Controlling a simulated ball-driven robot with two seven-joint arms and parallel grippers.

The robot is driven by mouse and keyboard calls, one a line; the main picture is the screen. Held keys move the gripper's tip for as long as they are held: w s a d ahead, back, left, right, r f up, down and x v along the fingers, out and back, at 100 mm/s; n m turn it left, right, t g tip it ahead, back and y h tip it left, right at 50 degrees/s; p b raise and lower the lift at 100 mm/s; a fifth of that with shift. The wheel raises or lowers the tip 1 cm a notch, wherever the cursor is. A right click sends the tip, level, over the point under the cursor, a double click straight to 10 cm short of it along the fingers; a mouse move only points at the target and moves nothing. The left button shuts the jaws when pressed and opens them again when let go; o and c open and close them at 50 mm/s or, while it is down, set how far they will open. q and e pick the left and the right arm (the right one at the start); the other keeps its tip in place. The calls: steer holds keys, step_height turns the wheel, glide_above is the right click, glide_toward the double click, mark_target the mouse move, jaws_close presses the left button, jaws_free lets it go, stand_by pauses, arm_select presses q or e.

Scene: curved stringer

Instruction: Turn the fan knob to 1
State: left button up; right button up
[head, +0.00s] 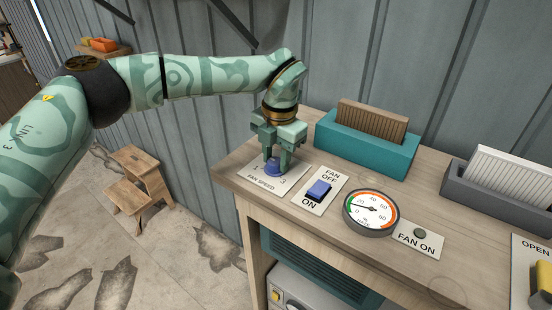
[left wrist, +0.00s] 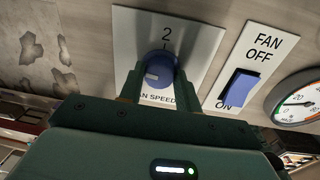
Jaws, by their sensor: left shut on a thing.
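The fan knob (head: 273,168) is blue and round, on a white FAN SPEED plate (head: 257,182) at the table's near left corner. My left gripper (head: 276,158) points down over it, its fingers shut on the knob's two sides. In the left wrist view, the knob (left wrist: 158,66) sits between the fingers, and a white mark on it points left. The figure 2 shows above the knob; a 3 shows on the plate in the head view. My right gripper is not in view.
Right of the plate are a blue FAN switch (head: 319,190), a round gauge (head: 371,211) and a FAN ON plate with a dark lamp (head: 420,233). A teal holder (head: 366,150) and a grey holder (head: 495,196) stand behind. A wooden step stool (head: 140,185) is on the floor.

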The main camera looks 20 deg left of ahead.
arm_select(q)
steer(key=n, duration=0.3)
steer(key=shift+w+n+b, duration=0.1)
steer(key=shift+n+b, duration=0.2)
steer(key=shift+b, duration=0.1)
steer(key=shift+n+b, duration=0.4)
steer(key=shift+n, duration=1.4)
steer(key=o, duration=1)
steer(key=shift+c, duration=0.2)
step_height(320, 180, up, 16)
steer(key=d, duration=0.1)
steer(key=shift+w+r, duration=0.15)
